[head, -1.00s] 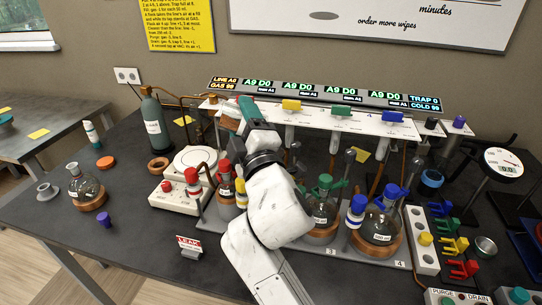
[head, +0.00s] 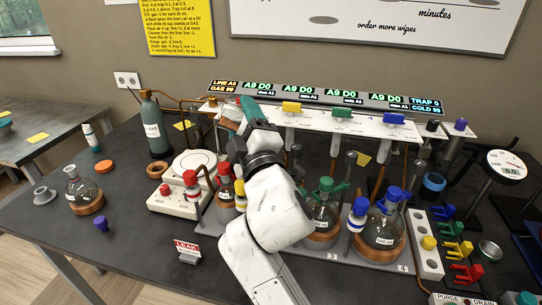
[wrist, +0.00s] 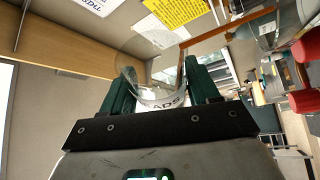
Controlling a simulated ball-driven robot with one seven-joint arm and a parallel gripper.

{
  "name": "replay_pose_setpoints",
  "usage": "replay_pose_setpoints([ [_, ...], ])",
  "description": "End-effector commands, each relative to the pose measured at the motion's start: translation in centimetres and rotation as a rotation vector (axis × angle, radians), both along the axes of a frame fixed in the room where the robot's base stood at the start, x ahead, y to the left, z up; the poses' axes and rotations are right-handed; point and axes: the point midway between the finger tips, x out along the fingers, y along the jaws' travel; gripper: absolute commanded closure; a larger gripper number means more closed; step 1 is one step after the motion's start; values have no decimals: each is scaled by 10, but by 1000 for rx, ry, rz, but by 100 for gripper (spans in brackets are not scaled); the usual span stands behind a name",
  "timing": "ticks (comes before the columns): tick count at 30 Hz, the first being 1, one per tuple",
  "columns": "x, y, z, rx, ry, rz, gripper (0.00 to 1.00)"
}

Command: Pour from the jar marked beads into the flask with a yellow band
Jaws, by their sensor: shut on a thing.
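In the wrist view my gripper (wrist: 160,88) has its green fingers closed on both sides of a clear glass jar (wrist: 165,103). Its label shows only the letters "ADS"; the contents are hard to make out. In the head view my gripper (head: 247,113) is raised in front of the left end of the white rail; the jar is hard to pick out there. A yellow piece (head: 240,188) shows beside my arm, low among the flasks. My arm hides most of what is there, so I cannot tell whether it is a flask's yellow band.
A green-collared flask (head: 323,212) and a blue-collared flask (head: 380,228) stand right of my arm. A red-capped flask (head: 225,200) stands left of it, near a white hotplate (head: 195,163). A small flask (head: 82,188) sits at far left. The front-left table is mostly clear.

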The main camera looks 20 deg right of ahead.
Motion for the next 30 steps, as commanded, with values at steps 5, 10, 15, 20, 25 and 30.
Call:
replay_pose_setpoints([
  [5,0,-1,-1,19,-8,0,73],
  [10,-1,-1,0,37,-15,0,73],
  [15,-1,-2,0,54,-21,-1,73],
  [20,-1,-3,1,71,-27,-1,73],
  [25,-1,-4,1,89,-33,0,73],
  [30,-2,-4,2,107,-40,0,73],
])
